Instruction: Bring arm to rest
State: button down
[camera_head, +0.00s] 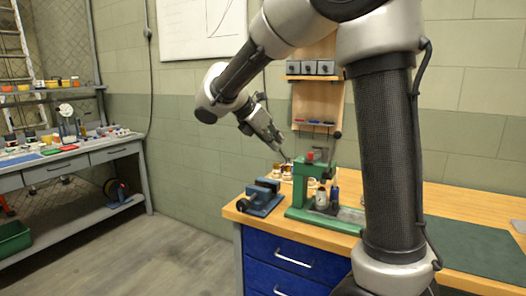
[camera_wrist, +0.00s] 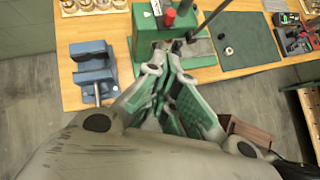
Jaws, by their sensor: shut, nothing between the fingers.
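My gripper (camera_head: 282,152) hangs at the end of my bent arm, above the left part of the wooden workbench (camera_head: 236,212) in the head view. Its fingers point down and to the right, and nothing is held. In the wrist view my gripper (camera_wrist: 170,62) shows its fingers brought together at the tips, with green pads on the inner links. The tips appear close to the front of a green press (camera_wrist: 146,36); I cannot tell the exact gap.
A blue vise (camera_head: 262,197) stands left of the green press (camera_head: 299,190). A dark green mat (camera_head: 475,245) covers the bench's right part. A pegboard (camera_head: 318,100) rises behind. Another workbench (camera_head: 90,158) with clutter stands at the left. The floor (camera_head: 150,255) between is clear.

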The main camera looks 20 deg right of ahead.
jog(key=s+a+f+m+g+y, duration=0.15)
jog(key=s+f+m+y, duration=0.25)
jog(key=s+f+m, duration=0.4)
jog(key=s+d+r+m+t+y, duration=0.1)
jog(key=s+m+t+y, duration=0.1)
jog(key=s+m, duration=0.4)
jog(key=s+d+r+m+t+y, duration=0.1)
jog(key=s+m, duration=0.5)
jog(key=s, duration=0.6)
jog(key=shift+s+d+r+t+y, duration=0.35)
jog(key=shift+d+t+y, duration=0.2)
jog(key=shift+y, duration=0.35)
jog(key=c, duration=2.2)
grip_release()
